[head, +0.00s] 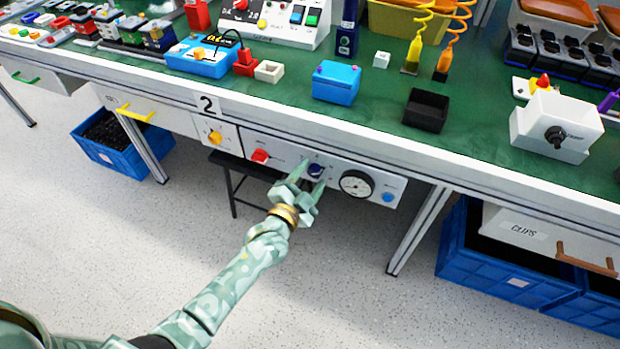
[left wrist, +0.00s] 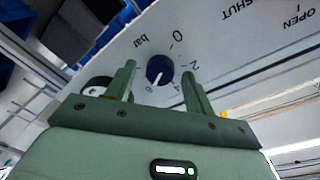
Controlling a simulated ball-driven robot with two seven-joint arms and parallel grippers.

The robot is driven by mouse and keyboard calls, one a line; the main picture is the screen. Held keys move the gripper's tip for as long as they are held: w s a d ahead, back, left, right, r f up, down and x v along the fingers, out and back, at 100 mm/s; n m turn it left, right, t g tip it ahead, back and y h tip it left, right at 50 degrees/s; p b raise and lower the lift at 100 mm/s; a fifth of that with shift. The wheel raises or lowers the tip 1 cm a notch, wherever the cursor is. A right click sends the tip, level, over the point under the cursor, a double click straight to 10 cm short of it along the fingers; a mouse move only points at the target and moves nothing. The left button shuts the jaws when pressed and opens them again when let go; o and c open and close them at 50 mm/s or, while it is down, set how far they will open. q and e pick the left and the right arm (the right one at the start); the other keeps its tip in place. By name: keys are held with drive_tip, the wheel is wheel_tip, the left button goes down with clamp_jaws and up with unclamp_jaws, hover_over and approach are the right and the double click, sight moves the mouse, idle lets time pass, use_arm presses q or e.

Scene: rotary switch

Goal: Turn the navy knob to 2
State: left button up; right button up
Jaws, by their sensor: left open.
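The navy knob (head: 315,170) is on the white panel under the bench's front edge, partly hidden by my left gripper in the head view. In the left wrist view the navy knob (left wrist: 159,68) sits inside a dial marked 0, 2, 4, 6 and "bar". Its white pointer mark is toward the 6. My left gripper (head: 309,178) is open, with one finger to each side of the knob. In the left wrist view the fingers look apart from the knob; whether they reach around it I cannot tell. My right gripper is not in view.
On the same panel are a red knob (head: 260,156) to the left, and a round gauge (head: 357,184) and blue button (head: 388,197) to the right. A yellow knob (head: 215,137) is farther left. The bench top (head: 270,92) above holds many devices. A black stool (head: 240,170) stands below.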

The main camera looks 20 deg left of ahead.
use_arm(q)
drive_tip(key=c, duration=1)
drive_tip(key=shift+o, duration=0.2)
